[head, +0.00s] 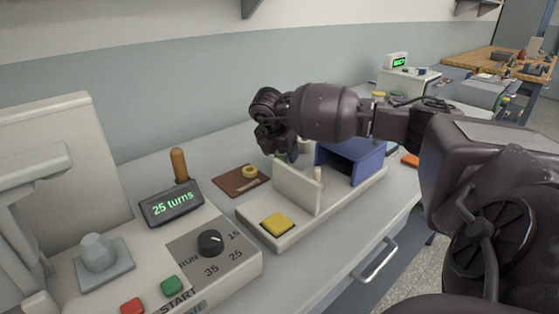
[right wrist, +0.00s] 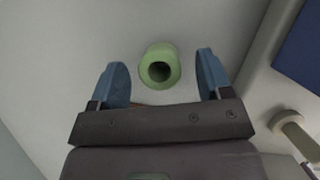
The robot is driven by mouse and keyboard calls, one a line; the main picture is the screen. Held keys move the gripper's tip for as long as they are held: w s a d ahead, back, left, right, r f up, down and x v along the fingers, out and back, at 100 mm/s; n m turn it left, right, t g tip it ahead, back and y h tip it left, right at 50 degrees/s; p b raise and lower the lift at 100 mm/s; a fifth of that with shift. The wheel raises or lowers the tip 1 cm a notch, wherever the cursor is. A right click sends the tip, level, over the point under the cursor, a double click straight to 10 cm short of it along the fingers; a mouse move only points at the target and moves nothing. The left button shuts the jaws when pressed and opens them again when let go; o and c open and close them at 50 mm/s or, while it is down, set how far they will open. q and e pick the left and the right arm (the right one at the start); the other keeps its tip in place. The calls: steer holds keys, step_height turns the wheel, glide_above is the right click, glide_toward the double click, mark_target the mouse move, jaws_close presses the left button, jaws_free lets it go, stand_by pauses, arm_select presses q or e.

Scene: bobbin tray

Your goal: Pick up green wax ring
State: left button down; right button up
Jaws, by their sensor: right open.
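The green wax ring (right wrist: 160,66) shows in the right wrist view as a pale green round piece with a dark hole in its middle. It lies on a light grey surface, between and a little beyond the two blue fingertips. My right gripper (right wrist: 163,80) is open, with a gap on each side of the ring. In the head view the right gripper (head: 280,148) points down behind the white tray, and the ring is mostly hidden there. My left gripper is not in view.
The white tray (head: 258,232) holds an upright divider (head: 297,189), a yellow block (head: 277,222) and a blue box (head: 352,160). A yellow ring (head: 250,171) lies on a brown mat (head: 232,181) to the left. The winding machine (head: 226,262) with its "25 turns" display (head: 172,204) fills the front left.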

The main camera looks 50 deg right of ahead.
steer(key=shift+x, duration=0.9)
steer(key=shift+a+r, duration=0.1)
